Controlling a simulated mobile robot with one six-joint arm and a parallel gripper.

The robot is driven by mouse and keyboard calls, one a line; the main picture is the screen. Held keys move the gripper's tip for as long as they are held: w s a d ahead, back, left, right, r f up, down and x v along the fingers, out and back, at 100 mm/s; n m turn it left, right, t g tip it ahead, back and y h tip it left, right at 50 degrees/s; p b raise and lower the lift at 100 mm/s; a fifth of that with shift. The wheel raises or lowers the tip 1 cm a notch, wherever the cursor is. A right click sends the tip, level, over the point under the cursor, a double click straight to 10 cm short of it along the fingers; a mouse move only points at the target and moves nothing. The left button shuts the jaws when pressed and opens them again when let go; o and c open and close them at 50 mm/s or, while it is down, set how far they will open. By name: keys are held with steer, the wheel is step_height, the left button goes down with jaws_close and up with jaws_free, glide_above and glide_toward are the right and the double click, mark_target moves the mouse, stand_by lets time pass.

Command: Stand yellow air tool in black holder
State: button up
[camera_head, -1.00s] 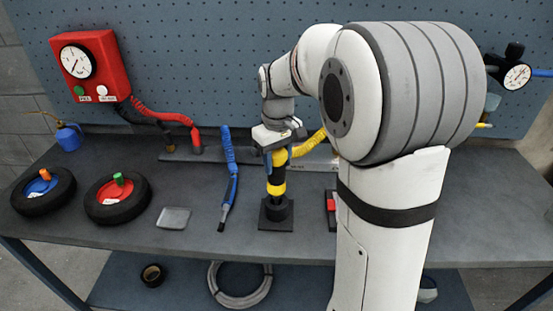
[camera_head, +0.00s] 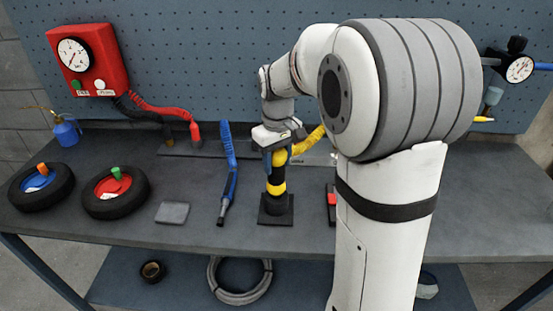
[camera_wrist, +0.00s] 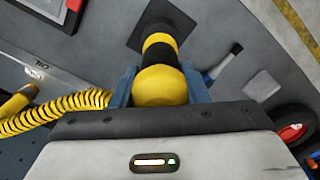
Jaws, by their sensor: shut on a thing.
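The yellow air tool (camera_head: 278,158), banded yellow and black, stands upright in my gripper (camera_head: 277,143). Its yellow coiled hose runs off to the right. The black holder (camera_head: 275,216), a square base with a round socket, is on the bench directly below. The tool's lower black end meets the holder; how deep it sits is hard to tell. In the wrist view my gripper (camera_wrist: 160,84) has blue-grey fingers on both sides of the tool's yellow body (camera_wrist: 160,88), with the holder's base (camera_wrist: 180,20) beyond it.
A blue air tool (camera_head: 230,180) lies left of the holder, near a grey pad (camera_head: 172,213). A red and black item (camera_head: 331,200) is close on the right, partly hidden by my arm. Two small wheels (camera_head: 116,203) (camera_head: 41,197) lie farther left.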

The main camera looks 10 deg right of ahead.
steer(key=shift+f+b, duration=0.45)
steer(key=shift+f, duration=0.25)
steer(key=o, duration=1.2)
steer(key=shift+o, duration=0.2)
step_height(320, 180, up, 7)
steer(key=shift+r, duration=0.15)
steer(key=shift+s+r, duration=0.25)
steer(key=s+f+m+t, duration=0.1)
steer(key=s+f+m, duration=0.1)
steer(key=s, duration=0.8)
steer(key=s+f+m+t, duration=0.1)
steer(key=s+f, duration=0.3)
steer(key=s, duration=0.6)
steer(key=shift+s+f+m+t, duration=0.2)
steer(key=shift+m+t, duration=0.2)
steer(key=shift+m, duration=0.2)
